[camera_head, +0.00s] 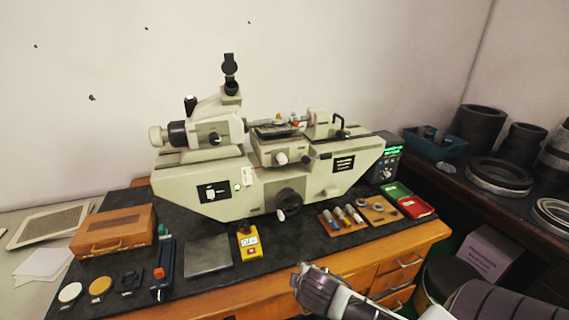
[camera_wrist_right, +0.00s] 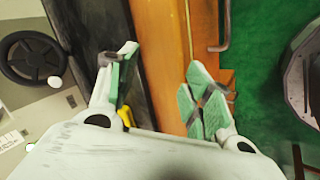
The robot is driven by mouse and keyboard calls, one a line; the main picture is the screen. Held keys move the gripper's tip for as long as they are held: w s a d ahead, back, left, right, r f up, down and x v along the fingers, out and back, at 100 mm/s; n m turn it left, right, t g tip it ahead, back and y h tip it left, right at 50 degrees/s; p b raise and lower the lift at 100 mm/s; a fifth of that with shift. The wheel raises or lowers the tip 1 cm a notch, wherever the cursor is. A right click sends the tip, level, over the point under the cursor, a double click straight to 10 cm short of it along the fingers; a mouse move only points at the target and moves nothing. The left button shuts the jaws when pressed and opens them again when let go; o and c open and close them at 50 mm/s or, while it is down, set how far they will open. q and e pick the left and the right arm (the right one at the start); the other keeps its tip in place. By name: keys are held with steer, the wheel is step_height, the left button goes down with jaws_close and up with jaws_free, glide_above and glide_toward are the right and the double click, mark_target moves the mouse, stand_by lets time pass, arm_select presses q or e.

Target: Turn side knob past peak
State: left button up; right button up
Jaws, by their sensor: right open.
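The pale measuring machine (camera_head: 250,190) stands on the black mat. Its middle carriage has a light knob (camera_head: 281,158) on the front and a small dark knob (camera_head: 309,158) at its right side; I cannot tell which is the side knob. A dark handwheel (camera_head: 289,200) with a light handle is low on the front; the right wrist view shows a dark handwheel (camera_wrist_right: 33,58) at the left. My right gripper (camera_wrist_right: 163,78) is open and empty, above the table's front edge, apart from the machine. My left gripper is not in view.
A yellow device (camera_head: 249,244), a grey plate (camera_head: 208,255) and a wooden case (camera_head: 113,230) lie left of the handwheel. Small parts on wooden trays (camera_head: 341,220) and a red and green box (camera_head: 408,200) lie right. A display unit (camera_head: 386,160) stands beside the machine.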

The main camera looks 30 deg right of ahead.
steer(key=w+d+r+n+t+h, duration=0.1)
steer(key=w+d+r+n+t, duration=0.1)
steer(key=w+d+r+n, duration=0.15)
steer(key=n+t, duration=0.9)
steer(key=n, duration=1.1)
glide_toward(283, 161)
steer(key=s, duration=0.5)
steer(key=shift+y, duration=0.4)
steer(key=shift+a+b+x, duration=0.2)
steer(key=shift+b+x, duration=0.35)
steer(key=shift+x, duration=5.25)
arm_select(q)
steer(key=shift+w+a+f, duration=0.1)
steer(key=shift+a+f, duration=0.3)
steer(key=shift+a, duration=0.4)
arm_select(e)
steer(key=shift+x, duration=1.2)
